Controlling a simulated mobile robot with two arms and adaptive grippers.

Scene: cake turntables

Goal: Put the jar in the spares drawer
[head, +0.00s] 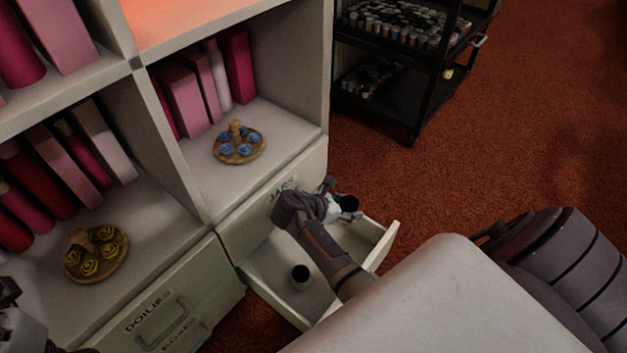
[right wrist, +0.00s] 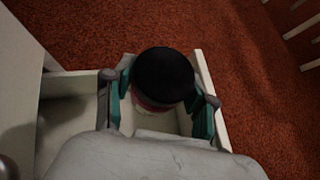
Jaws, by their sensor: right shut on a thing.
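A jar with a black lid (head: 348,202) is held in my right gripper (head: 336,207), over the far right part of an open cream drawer (head: 385,247). In the right wrist view the black lid (right wrist: 165,73) faces the camera, with a reddish side below it. Both fingers of the right gripper (right wrist: 160,98) flank the jar. The jar's base is hidden, so I cannot tell whether it touches the drawer floor. The drawer's label is partly covered and seems to start "JA". My left gripper (head: 14,312) shows partly at the left edge; its fingers are unclear.
Shut drawers, one marked "DOILIES" (head: 148,313), are at lower left. Round wooden stands with yellow (head: 97,254) and blue (head: 239,142) pieces sit on shelves. A black cart (head: 408,100) stands behind.

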